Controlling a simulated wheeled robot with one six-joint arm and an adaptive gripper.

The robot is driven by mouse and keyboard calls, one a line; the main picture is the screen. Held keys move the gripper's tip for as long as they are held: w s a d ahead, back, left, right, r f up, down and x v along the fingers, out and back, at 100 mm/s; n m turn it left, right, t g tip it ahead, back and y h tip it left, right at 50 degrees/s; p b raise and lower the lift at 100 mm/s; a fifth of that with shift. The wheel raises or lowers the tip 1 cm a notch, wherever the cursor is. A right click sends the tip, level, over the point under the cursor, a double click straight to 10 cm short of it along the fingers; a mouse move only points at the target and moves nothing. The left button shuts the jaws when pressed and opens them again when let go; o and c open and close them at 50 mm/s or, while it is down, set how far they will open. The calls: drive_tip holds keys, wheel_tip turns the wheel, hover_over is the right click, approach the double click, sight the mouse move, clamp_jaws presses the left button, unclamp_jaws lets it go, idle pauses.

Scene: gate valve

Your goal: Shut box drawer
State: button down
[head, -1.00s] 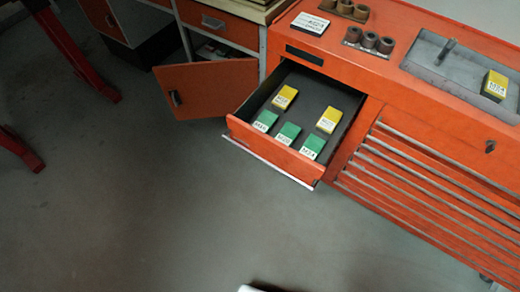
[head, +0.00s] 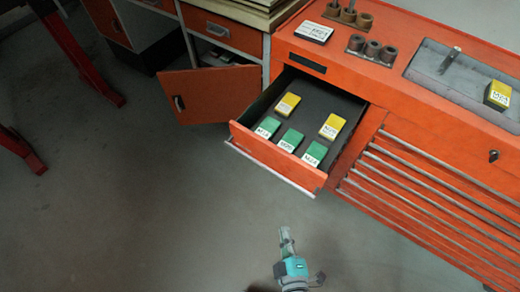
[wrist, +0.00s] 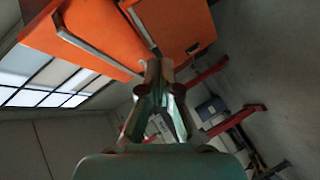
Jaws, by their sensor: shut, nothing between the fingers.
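The box drawer (head: 272,157) stands pulled out of the orange tool chest in the head view. Its orange front carries a pale strip handle (head: 270,168) along the lower edge. Several green and yellow boxes lie inside it. My gripper (head: 285,232) is in front of the drawer, apart from it, above the floor. In the wrist view my gripper (wrist: 159,65) is shut and empty, its fingertips pointing towards an orange panel with a grey bar (wrist: 95,50), which looks like the drawer front. The gap to it is hard to judge.
An orange cabinet door (head: 210,92) hangs open left of the drawer. Closed drawers with long handles (head: 430,190) lie to the right. The chest top (head: 310,50) holds cups, a label block and a tray (head: 435,68). The floor (head: 150,210) in front is clear.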

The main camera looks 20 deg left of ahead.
drive_tip(key=w+a+r+n+t+y, duration=0.1)
drive_tip(key=w+a+r+n, duration=0.15)
drive_tip(key=a, duration=0.75)
drive_tip(key=w+a+r+n+t+y, duration=0.15)
drive_tip(key=a+r+n, duration=0.25)
drive_tip(key=a, duration=0.6)
drive_tip(key=w+d+x, duration=0.1)
drive_tip(key=x, duration=1.1)
drive_tip(key=shift+d, duration=0.4)
drive_tip(key=shift+w, duration=0.1)
